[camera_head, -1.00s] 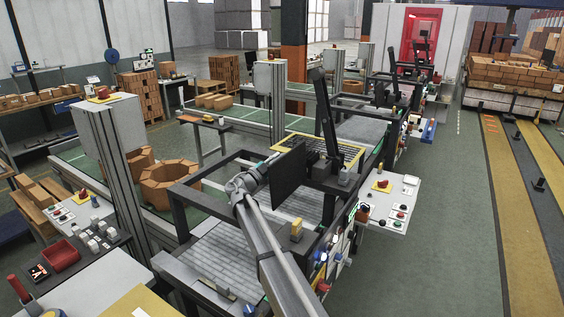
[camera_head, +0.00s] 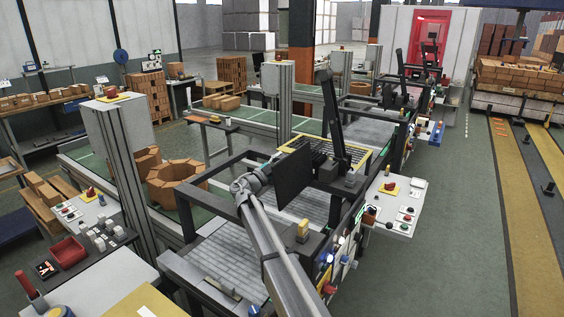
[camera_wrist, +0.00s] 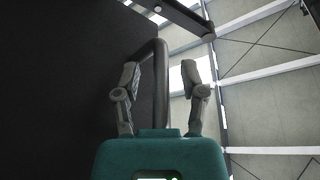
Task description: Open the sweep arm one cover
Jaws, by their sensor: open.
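A dark flat panel (camera_head: 293,178), which looks like the sweep arm one cover, stands tilted above the near machine frame. It fills the left of the wrist view as a black surface (camera_wrist: 60,90). A dark bent bar handle (camera_wrist: 161,95) rises along the panel's edge. My gripper (camera_wrist: 161,74) is open, with one finger on each side of the handle in that picture. Whether either finger touches it I cannot tell. In the head view my arm reaches up to the panel's left side, and the fingertips are not clear there.
A dark upright post (camera_head: 334,118) stands just behind the panel. Black frame rails surround the grey slatted bed (camera_head: 228,253).

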